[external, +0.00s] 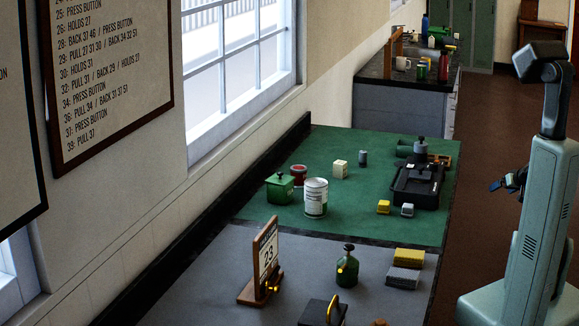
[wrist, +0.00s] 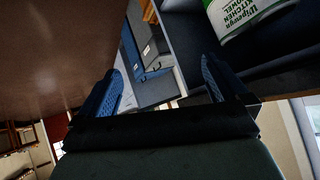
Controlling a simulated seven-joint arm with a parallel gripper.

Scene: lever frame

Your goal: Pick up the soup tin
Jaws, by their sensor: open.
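No tin can be read as soup with certainty. On the far counter in the external view stand a small red can (external: 443,68) and a green can (external: 422,70), both too small to read. A low dark red tin (external: 299,174) stands on the green worktop, behind a larger white and green tin (external: 316,198). My gripper (external: 508,183) hangs right of the worktop, well apart from these. In the wrist view my gripper (wrist: 167,88) is open and empty, with blue pads spread apart. A tin labelled kitchen enamel (wrist: 245,14) shows at the top right there, cut off.
The green worktop (external: 390,227) also holds a green box (external: 280,188), a black case (external: 417,185) and small blocks. The nearer grey worktop (external: 205,270) has a number stand (external: 262,262) and a green bottle (external: 347,268). Brown floor (external: 490,110) lies open right of the worktops.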

